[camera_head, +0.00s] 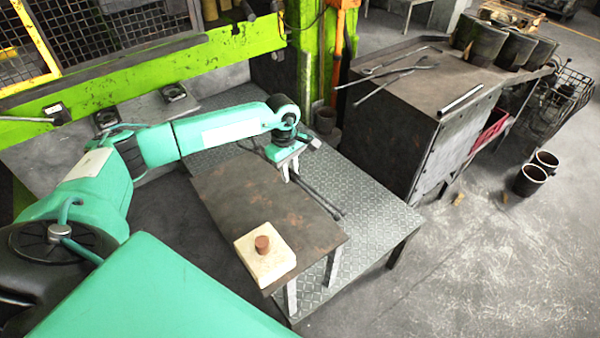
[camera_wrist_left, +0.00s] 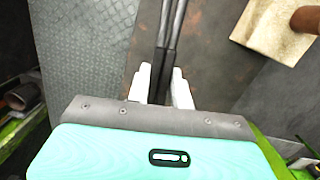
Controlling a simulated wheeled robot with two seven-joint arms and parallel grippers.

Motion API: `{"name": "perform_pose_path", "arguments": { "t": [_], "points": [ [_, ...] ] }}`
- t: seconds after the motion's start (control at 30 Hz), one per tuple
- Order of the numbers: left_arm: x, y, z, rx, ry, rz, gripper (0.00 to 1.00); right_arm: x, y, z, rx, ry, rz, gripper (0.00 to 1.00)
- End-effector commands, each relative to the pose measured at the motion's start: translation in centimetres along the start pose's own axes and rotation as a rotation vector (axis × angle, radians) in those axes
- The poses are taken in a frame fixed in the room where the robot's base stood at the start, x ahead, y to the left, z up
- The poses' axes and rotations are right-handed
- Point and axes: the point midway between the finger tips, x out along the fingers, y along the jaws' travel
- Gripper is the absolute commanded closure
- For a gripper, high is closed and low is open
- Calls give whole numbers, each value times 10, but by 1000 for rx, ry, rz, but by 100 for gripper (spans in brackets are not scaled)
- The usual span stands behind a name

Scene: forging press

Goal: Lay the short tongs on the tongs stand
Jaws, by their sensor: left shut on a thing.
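My left gripper (camera_head: 289,174) is shut on the short tongs (camera_head: 318,195), seen in the head view beside the right edge of a brown-black metal table. In the left wrist view the white fingers of the left gripper (camera_wrist_left: 162,84) are on both sides of the dark tongs (camera_wrist_left: 172,35). Two long, nearly parallel bars run away from the fingers; their far ends are cut off there. A dark bench (camera_head: 400,125) at the right has other tongs (camera_head: 395,78) on top; I cannot tell if it is the tongs stand. My right gripper is not in view.
The metal table (camera_head: 225,185) carries a pale block (camera_head: 265,262) with a small brown cylinder (camera_head: 262,243). A grey treadplate surface (camera_head: 372,208) lies around it. A green press frame (camera_head: 150,62) stands behind. Open floor (camera_head: 470,260) is at the right.

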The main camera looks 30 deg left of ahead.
Motion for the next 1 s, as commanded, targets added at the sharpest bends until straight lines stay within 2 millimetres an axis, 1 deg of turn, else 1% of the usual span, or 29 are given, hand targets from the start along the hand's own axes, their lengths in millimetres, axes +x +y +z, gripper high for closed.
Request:
{"name": "perform_pose_path", "arguments": {
  "t": [0.17, 0.67, 0.7, 0.8, 1.0],
  "points": [
    [11, 0, -1, 0, -2, 0, 100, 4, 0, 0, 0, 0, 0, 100],
    [58, 0, -5, 0, -2, 0, 100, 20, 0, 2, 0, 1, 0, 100],
    [64, 0, -6, 0, -2, 1, 100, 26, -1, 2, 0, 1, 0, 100],
    [74, 1, -7, 0, -2, 1, 100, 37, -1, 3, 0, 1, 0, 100],
    [88, 1, -8, 0, -2, 2, 100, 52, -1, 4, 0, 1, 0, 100]
  ]
}}
